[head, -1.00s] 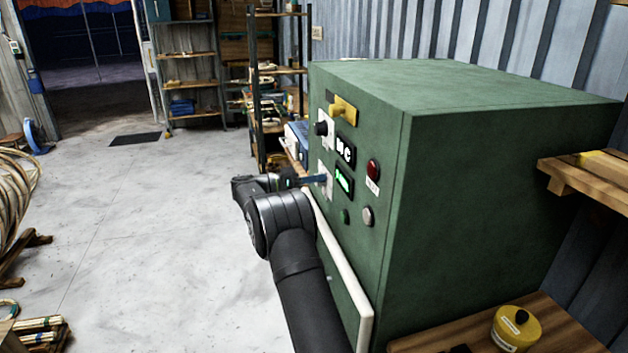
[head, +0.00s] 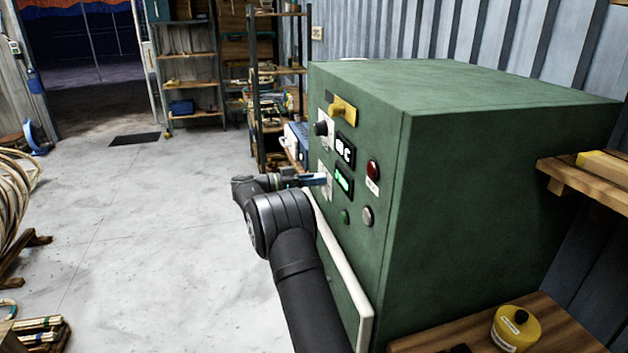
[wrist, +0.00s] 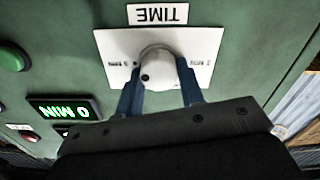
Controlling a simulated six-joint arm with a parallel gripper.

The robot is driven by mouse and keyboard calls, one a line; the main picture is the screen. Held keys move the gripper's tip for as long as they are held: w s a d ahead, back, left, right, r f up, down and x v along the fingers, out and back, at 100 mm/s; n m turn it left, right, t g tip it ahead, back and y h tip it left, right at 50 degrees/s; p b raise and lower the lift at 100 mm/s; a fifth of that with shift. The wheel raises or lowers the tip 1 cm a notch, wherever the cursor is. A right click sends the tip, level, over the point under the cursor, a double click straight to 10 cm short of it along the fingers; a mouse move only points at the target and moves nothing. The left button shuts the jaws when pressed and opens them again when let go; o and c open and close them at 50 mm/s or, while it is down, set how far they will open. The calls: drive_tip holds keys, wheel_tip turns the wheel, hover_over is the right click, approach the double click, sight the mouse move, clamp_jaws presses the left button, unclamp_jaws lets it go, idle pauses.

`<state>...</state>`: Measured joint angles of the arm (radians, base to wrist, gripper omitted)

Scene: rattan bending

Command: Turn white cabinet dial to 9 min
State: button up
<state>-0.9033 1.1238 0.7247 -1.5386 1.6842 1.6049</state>
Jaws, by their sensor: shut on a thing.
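The pale round dial (wrist: 157,58) sits on a white plate (wrist: 110,45) under an upside-down TIME label in the wrist view. The plate has small minute marks at its two sides, and a dark dot shows on the dial's face. My gripper (wrist: 158,82) has its blue fingers shut on the dial, one on each side. In the head view my gripper (head: 318,180) reaches the front of the green cabinet (head: 480,200) and hides the dial. A green-lit display (wrist: 64,108) beside the dial appears upside down and seems to read 0 MIN.
A white bar (head: 345,270) runs along the cabinet's lower front.

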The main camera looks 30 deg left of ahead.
drive_tip(key=o, duration=1)
drive_tip(key=v, duration=1.7)
drive_tip(key=shift+s+a, duration=0.1)
drive_tip(key=x, duration=1.7)
